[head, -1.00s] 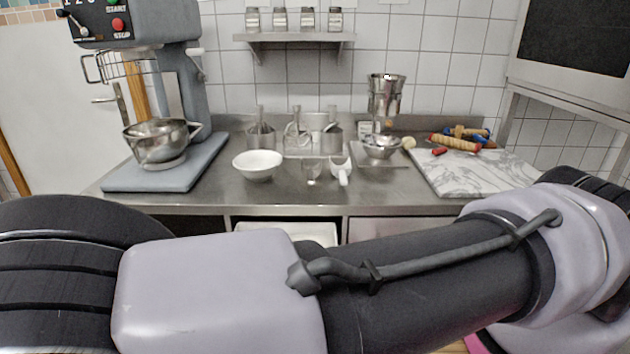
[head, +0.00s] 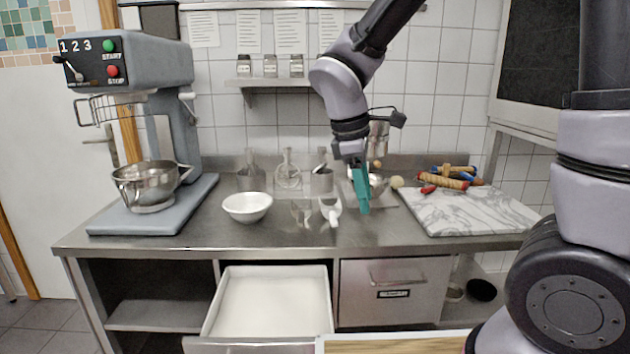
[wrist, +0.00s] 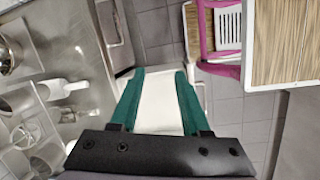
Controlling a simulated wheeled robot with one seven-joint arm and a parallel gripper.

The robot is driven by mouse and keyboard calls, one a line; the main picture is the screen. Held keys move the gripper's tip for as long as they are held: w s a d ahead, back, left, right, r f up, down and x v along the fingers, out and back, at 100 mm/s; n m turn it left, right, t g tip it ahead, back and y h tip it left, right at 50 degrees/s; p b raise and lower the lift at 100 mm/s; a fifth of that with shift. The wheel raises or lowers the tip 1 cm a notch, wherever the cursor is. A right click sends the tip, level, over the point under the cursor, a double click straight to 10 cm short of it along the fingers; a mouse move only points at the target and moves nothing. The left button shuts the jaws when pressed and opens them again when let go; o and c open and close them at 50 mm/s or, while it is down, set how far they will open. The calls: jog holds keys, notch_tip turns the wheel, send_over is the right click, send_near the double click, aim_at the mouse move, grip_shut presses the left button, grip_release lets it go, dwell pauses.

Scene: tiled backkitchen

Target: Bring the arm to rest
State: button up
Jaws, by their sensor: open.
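My gripper (head: 362,187) has teal fingers and hangs pointing down over the right-middle of the steel counter in the head view. In the wrist view the two teal fingers (wrist: 160,76) are spread apart with nothing between them. My arm comes down from the top right of the head view to the gripper. A metal bowl and a steel dispenser behind the gripper are partly hidden by it. Whether the fingertips touch anything cannot be told from the head view, but they look free.
The counter (head: 290,236) holds a white bowl (head: 247,207), a white scoop (head: 331,210), a mixer (head: 150,110) and a marble board (head: 465,212) with rolling pins. Below, a drawer of white contents (head: 270,305) stands open. A pink chair (wrist: 222,40) and wooden tabletops show in the wrist view.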

jog(key=s+d+r+m+t+y, duration=0.2)
jog(key=d+r+m+t, duration=0.1)
jog(key=d+r+m, duration=0.4)
jog(key=s+d+r+m+t+y, duration=0.2)
jog(key=d+r+m, duration=0.6)
jog(key=m, duration=0.4)
jog(key=shift+r+t+y, duration=0.3)
jog(key=shift+r+t, duration=0.05)
jog(key=shift+t, duration=0.35)
